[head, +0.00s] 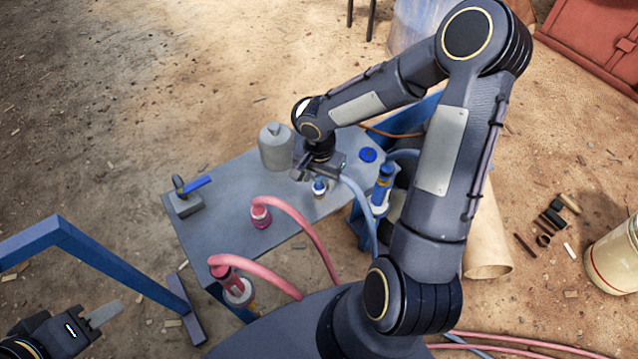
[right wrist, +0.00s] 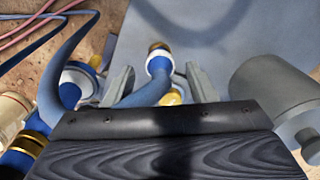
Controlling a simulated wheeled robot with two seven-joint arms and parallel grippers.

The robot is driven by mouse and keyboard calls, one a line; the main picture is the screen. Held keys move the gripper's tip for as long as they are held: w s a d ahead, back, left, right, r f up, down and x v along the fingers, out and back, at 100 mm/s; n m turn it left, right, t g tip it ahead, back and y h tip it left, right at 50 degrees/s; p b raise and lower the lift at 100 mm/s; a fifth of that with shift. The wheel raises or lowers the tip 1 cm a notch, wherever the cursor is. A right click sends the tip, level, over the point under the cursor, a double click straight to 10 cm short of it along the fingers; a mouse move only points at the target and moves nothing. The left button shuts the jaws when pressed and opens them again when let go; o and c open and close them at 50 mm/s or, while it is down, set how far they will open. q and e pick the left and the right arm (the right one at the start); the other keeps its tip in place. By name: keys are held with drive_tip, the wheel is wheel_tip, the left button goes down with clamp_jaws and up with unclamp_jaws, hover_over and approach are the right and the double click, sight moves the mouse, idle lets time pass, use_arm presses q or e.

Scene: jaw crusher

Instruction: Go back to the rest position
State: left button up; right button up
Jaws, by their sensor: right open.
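My right gripper (head: 308,174) is over the grey table (head: 215,240), at the blue hose (head: 358,200). In the right wrist view its two fingers (right wrist: 160,88) stand apart, one on each side of the hose end (right wrist: 158,62) with its brass collar. A clear gap shows on both sides, so the jaws are open. The hose end also shows in the head view (head: 320,186), just in front of the gripper, at a fitting on the table. My left gripper (head: 103,314) is at the lower left, away from the table; its finger spacing cannot be made out.
A grey canister (head: 276,147) stands beside the right gripper. A valve with a blue lever (head: 196,184) is at the table's left. Pink hoses (head: 300,222) run to fittings in front. A blue frame (head: 95,255) rises near my left gripper. A cream drum (head: 612,255) stands far right.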

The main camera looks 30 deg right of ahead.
drive_tip(key=shift+r, duration=1.85)
drive_tip(key=s+a+r+n+t+y+p, duration=0.1)
drive_tip(key=s+r+n+t+p, duration=0.1)
drive_tip(key=s+r, duration=0.3)
drive_tip(key=s+a+r+n+t+y+p, duration=0.1)
drive_tip(key=s+r+n+p, duration=0.3)
drive_tip(key=r, duration=0.8)
drive_tip(key=s+a+r+n+t+y+p, duration=0.1)
drive_tip(key=s+a+r+n+t+p, duration=0.1)
drive_tip(key=s+r, duration=0.6)
drive_tip(key=shift+r+n+t+y+p, duration=0.3)
drive_tip(key=shift+r+n+y+p, duration=0.15)
drive_tip(key=shift+n+p, duration=0.45)
